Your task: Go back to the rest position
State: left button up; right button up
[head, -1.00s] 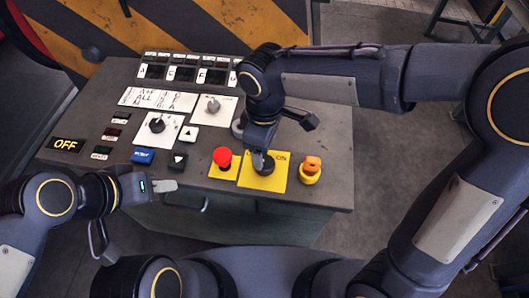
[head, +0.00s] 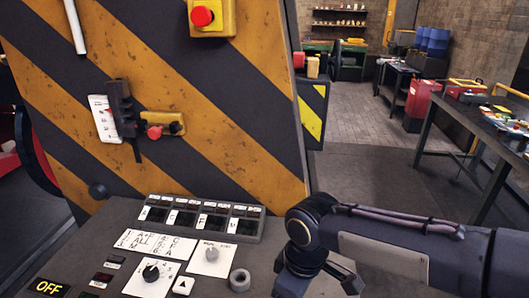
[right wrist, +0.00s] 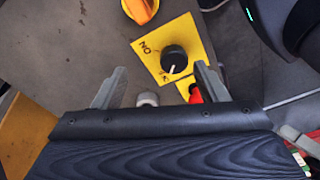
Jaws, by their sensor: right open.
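My right gripper (right wrist: 158,85) is open in the right wrist view, with nothing between its fingers. My left gripper is not in the head view. A dark part with a green light shows at the top right of the wrist view; I cannot tell what it is.
A yellow-black striped machine wall (head: 190,110) rises behind the console, bearing a red button (head: 202,16) and a lever switch (head: 122,110). A workbench (head: 480,120) stands at the right. The floor (head: 365,150) between is clear.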

jog(key=s+d+m+t+y, duration=0.2)
jog(key=s+d+m+t, duration=0.3)
jog(key=s+d+m, duration=0.6)
jog(key=d+m, duration=0.2)
jog(key=d, duration=0.2)
jog(key=shift+s+d+f+y, duration=0.15)
jog(key=shift+s+f+y, duration=0.05)
jog(key=shift+s+y, duration=0.1)
